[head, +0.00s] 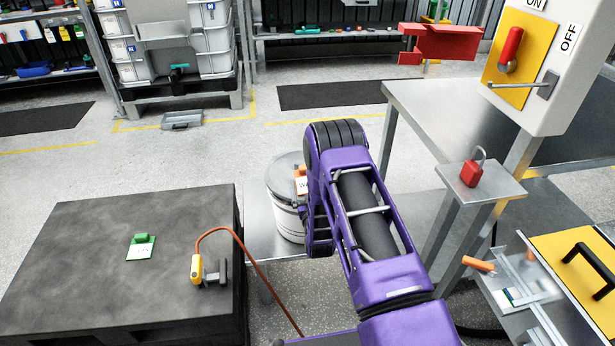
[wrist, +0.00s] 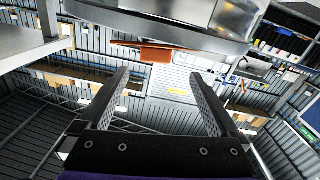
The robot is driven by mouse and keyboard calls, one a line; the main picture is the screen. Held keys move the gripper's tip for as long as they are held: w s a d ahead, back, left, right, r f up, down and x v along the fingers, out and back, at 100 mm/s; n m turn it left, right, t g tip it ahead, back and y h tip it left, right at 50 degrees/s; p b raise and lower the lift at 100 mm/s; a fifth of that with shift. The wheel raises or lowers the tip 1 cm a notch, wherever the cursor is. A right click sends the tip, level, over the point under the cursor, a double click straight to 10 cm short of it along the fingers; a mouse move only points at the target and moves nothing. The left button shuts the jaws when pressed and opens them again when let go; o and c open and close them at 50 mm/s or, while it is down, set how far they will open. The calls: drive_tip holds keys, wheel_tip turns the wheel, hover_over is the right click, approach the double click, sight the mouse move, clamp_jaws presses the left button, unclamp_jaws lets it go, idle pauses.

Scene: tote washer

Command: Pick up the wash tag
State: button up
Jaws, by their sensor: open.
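An orange clip tag with a white card (head: 301,182), its lettering mostly hidden by my arm, sits at the rim of a white-grey bucket (head: 283,208) with a lid. I take it for the wash tag. In the wrist view the orange clip (wrist: 157,53) is below the edge of the bucket (wrist: 190,18), ahead of and roughly between my fingertips. My gripper (wrist: 159,73) is open with nothing between the fingers. In the head view my purple arm hides the gripper and the right side of the bucket.
A green clip tag (head: 141,247) and a yellow corded device (head: 197,268) lie on the dark block (head: 90,225) at left. A red padlock (head: 471,173) stands on a small stand at right. A switch box (head: 545,70) and steel table (head: 455,110) bound the right side.

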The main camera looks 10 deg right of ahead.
drive_tip(key=shift+w+d+r+b, duration=0.1)
drive_tip(key=shift+w+d+b, duration=0.15)
drive_tip(key=shift+w, duration=1.5)
drive_tip(key=shift+w+d+b, duration=0.15)
drive_tip(key=shift+w+d, duration=0.05)
drive_tip(key=shift+w, duration=1.55)
drive_tip(key=shift+c, duration=0.3)
clamp_jaws()
wheel_tip(320, 180, up, 9)
drive_tip(key=shift+f+p, duration=0.1)
drive_tip(key=shift+p, duration=0.6)
drive_tip(key=s+f+g, duration=0.1)
drive_tip(key=f, duration=0.1)
drive_tip(key=f+g, duration=0.1)
drive_tip(key=f, duration=0.1)
drive_tip(key=s+f+m, duration=0.1)
drive_tip(key=f, duration=0.1)
drive_tip(key=shift+s+d+g+y+b, duration=0.15)
drive_tip(key=shift+s+g+y+b, duration=0.15)
drive_tip(key=shift+g+b, duration=0.1)
drive_tip(key=shift+f+b, duration=0.3)
drive_tip(key=shift+f, duration=2.1)
